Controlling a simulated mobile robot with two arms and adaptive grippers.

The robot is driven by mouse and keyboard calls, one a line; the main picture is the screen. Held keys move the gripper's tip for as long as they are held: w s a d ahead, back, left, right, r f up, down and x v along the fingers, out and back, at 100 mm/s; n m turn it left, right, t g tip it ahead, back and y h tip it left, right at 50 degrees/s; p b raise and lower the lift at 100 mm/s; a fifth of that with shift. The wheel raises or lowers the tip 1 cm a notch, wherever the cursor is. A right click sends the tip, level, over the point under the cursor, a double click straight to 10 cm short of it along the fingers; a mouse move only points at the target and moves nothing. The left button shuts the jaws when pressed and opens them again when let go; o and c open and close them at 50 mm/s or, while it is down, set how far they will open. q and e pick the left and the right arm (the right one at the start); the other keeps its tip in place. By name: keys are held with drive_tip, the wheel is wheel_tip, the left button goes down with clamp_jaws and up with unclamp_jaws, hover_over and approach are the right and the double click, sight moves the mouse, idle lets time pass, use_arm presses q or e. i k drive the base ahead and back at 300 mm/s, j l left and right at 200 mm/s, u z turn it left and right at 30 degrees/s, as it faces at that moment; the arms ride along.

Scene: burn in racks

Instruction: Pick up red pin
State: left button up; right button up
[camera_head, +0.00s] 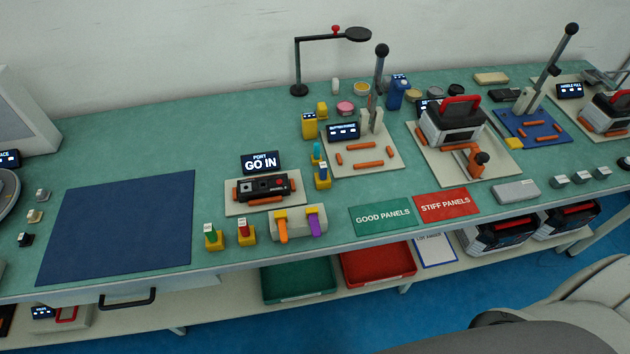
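The red pin (243,226) stands upright in a small yellow holder (246,238) near the front edge of the green-topped bench. Its red part shows above the holder, with a pale label or cap at the top. A similar green pin (209,229) in its own yellow holder stands just to its left. Neither of my grippers is in view, so nothing is seen touching the red pin.
Right of the red pin is a grey block (299,223) with orange and purple pieces. Behind it, a dark device (263,188) lies on a beige plate under a "GO IN" display (262,162). A bare blue mat (120,225) lies to the left.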

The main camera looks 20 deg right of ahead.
sight(243, 223)
drive_tip(key=z, duration=0.95)
drive_tip(key=k+j+z, duration=0.25)
drive_tip(key=j+z, duration=0.25)
drive_tip(key=k+j+z, duration=0.3)
drive_tip(key=z, duration=0.15)
drive_tip(key=k+j, duration=0.1)
drive_tip(key=k, duration=0.1)
